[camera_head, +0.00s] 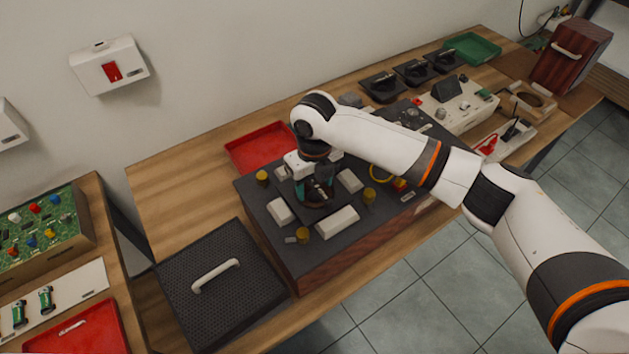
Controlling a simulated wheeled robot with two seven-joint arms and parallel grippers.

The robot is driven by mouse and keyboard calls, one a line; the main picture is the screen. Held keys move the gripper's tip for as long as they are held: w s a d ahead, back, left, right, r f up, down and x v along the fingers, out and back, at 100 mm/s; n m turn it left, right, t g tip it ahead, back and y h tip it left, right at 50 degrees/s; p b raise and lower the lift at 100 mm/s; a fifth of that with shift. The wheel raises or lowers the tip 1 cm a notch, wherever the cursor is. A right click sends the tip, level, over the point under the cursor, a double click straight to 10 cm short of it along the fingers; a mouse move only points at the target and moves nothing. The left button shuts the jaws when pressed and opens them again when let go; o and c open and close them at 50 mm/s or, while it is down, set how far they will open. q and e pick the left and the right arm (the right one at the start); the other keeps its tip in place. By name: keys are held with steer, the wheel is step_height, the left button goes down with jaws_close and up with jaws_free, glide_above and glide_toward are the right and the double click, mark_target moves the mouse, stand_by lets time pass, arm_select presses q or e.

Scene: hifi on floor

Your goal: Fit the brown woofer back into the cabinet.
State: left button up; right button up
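The cabinet (290,245) lies on the bench with its dark face up and reddish wood sides. Its face carries white blocks and yellow knobs around a middle area. My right gripper (318,193) points down over that middle area, between the white blocks. A round dark part with some brown, possibly the brown woofer (319,199), shows at its fingertips. The gripper hides much of this part, so I cannot tell whether the fingers are closed on it or whether it sits in the cabinet. My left gripper is not in view.
A black perforated panel (205,310) with a white handle lies left of the cabinet. A red tray (262,143) is behind it. Several dark units (383,88), a pale device (460,105), a green tray (472,47) and a wooden box (571,58) stand farther right. Bare bench (180,190) shows at left.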

steer(key=shift+f, duration=0.15)
step_height(320, 180, up, 12)
steer(key=b, duration=0.2)
steer(key=shift+b, duration=0.3)
step_height(320, 180, up, 8)
steer(key=p, duration=0.8)
steer(key=shift+p, duration=0.3)
